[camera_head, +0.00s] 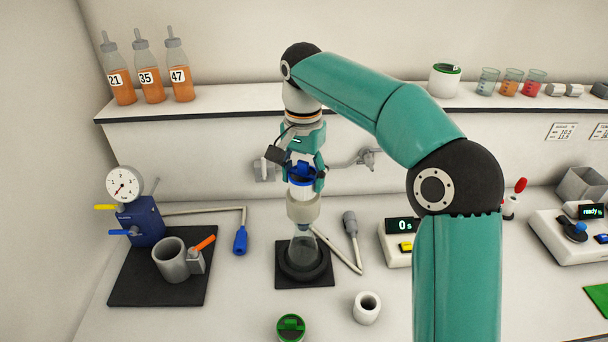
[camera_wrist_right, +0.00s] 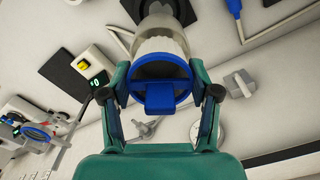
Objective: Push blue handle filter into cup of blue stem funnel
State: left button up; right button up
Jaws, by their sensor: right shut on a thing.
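My right gripper (camera_head: 303,180) is shut on the blue handle filter (camera_head: 300,174) and points down over the glass flask (camera_head: 303,250). The wrist view shows its blue bar handle and ring (camera_wrist_right: 160,96) between the two fingers of the right gripper (camera_wrist_right: 160,90). A pale cup-like collar (camera_head: 303,208) stands upright on the flask, directly under the filter; it appears to be the funnel's cup. The filter looks roughly in line with it. I cannot tell how deep it sits in the cup. My left gripper is not in view.
The flask stands in a black ring on a black mat (camera_head: 287,280). A green handle filter (camera_head: 291,328) and a white cup (camera_head: 366,308) are in front. A grey cup (camera_head: 170,262) and blue gauge device (camera_head: 141,222) are left. Tools lie behind. A shelf (camera_head: 215,102) runs above.

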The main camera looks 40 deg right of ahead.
aim_at(303, 188)
jog(key=shift+a+f+b, duration=0.1)
jog(key=shift+f+b, duration=0.9)
jog(key=shift+f, duration=0.55)
jog(key=shift+r, duration=0.1)
jog(key=shift+r+p, duration=1)
jog(key=shift+r, duration=0.4)
jog(key=shift+f+b, duration=1)
jog(key=shift+f, duration=0.5)
jog(key=shift+r, duration=0.15)
jog(key=shift+r+p, duration=0.2)
jog(key=shift+p, duration=0.15)
jog(key=shift+r+p, duration=0.65)
jog(key=shift+r, duration=0.5)
